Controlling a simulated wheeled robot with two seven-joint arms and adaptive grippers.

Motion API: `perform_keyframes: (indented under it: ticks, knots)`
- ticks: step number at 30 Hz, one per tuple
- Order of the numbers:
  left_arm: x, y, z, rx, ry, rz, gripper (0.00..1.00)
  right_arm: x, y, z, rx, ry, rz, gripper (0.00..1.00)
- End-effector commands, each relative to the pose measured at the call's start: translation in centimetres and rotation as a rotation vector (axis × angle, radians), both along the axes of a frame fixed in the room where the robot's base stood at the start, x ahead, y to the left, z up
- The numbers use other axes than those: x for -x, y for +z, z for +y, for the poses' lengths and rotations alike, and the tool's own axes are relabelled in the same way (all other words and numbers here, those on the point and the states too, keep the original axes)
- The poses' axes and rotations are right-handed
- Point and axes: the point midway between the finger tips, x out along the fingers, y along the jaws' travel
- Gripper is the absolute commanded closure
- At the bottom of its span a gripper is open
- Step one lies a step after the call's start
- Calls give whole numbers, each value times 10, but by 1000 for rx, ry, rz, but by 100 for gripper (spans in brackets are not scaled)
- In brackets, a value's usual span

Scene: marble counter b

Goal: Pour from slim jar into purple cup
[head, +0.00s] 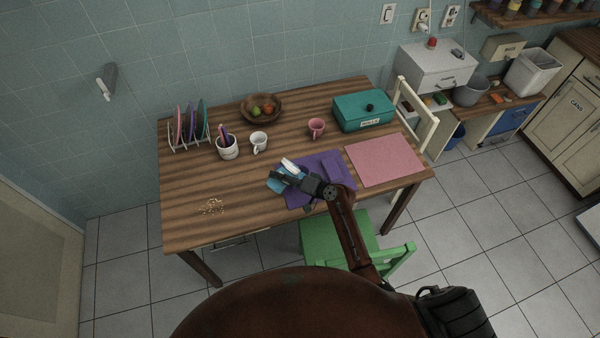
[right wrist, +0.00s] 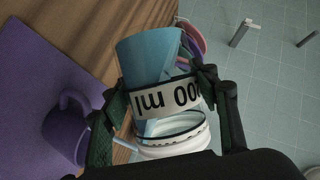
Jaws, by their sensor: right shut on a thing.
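In the head view the jar (head: 274,186) is held near the left edge of the purple mat. The purple cup (right wrist: 63,135), with a looped handle, is at the left of the right wrist view, beside the gripper and apart from the jar. In the head view it blends into the mat. My left gripper is not in view.
The wooden table (head: 200,180) holds a purple mat (head: 305,200), pink mat (head: 385,160), pink cup (head: 316,126), white mug (head: 259,140), utensil crock (head: 227,150), plate rack (head: 187,135), fruit bowl (head: 262,107) and teal box (head: 362,112). Small pale bits (head: 212,206) lie front left.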

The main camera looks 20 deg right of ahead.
Motion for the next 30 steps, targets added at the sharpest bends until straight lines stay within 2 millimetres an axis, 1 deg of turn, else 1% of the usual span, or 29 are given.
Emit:
perform_keyframes:
  ticks: [30]
  knots:
    - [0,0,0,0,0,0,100,-1,6,1,-55,-1,26,87]
